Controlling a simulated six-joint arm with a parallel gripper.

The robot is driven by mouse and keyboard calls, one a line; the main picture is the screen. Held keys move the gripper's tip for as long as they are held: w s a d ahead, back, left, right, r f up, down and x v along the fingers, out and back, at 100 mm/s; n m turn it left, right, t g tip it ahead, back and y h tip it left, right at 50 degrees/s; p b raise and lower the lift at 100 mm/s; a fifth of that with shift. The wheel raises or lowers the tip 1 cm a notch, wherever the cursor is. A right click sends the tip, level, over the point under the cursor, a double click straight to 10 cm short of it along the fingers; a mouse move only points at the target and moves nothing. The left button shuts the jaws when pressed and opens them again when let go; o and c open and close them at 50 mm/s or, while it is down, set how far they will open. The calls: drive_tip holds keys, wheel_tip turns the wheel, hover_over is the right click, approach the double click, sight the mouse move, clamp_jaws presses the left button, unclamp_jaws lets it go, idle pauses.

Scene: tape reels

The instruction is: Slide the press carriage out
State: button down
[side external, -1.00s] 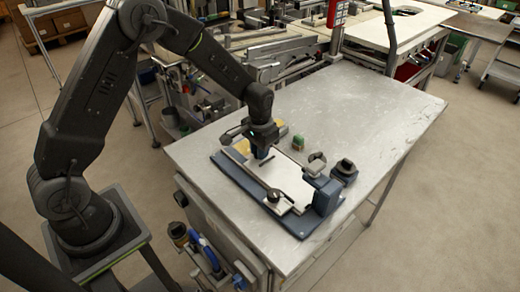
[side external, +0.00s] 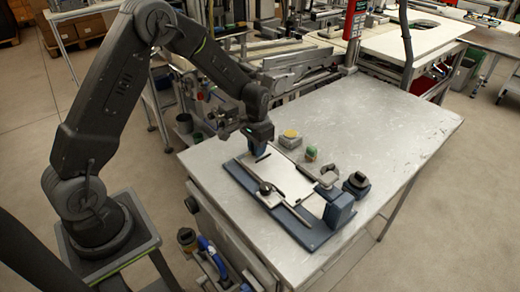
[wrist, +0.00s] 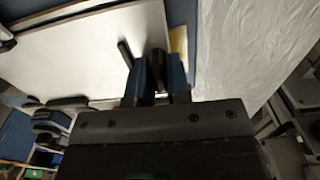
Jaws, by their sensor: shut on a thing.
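The press carriage (side external: 288,176) is a white flat plate on a blue base (side external: 310,240), with a dark knob (side external: 266,187) along its near side. My gripper (side external: 260,151) is at the far-left end of the carriage, pointing down. In the wrist view my gripper (wrist: 160,66) has its two blue fingers on either side of a dark upright handle (wrist: 158,72), closed on it. The white plate (wrist: 75,55) lies to the left of the fingers, with a short black bar (wrist: 125,54) on it. The handle's lower part is hard to make out.
The blue press upright (side external: 340,208) and its grey head (side external: 327,178) stand at the base's right end. A black-topped part (side external: 356,182), a green piece (side external: 311,153) and a yellow-topped block (side external: 290,139) stand behind. The table (side external: 390,125) is clear further right.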

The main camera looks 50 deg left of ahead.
drive_tip(key=c, duration=1.4)
unclamp_jaws()
drive_tip(key=shift+a, duration=0.3)
drive_tip(key=shift+o, duration=0.2)
drive_tip(key=shift+r, duration=0.1)
wheel_tip(320, 180, up, 14)
drive_tip(key=shift+d, duration=0.1)
drive_tip(key=s+d+r+t, duration=0.3)
drive_tip(key=s+d+r, duration=0.2)
drive_tip(key=s+r, duration=0.55)
drive_tip(key=s+d+t, duration=0.2)
drive_tip(key=s+d, duration=0.2)
drive_tip(key=s, duration=1)
drive_tip(key=shift+f+t, duration=0.15)
drive_tip(key=shift+t, duration=0.15)
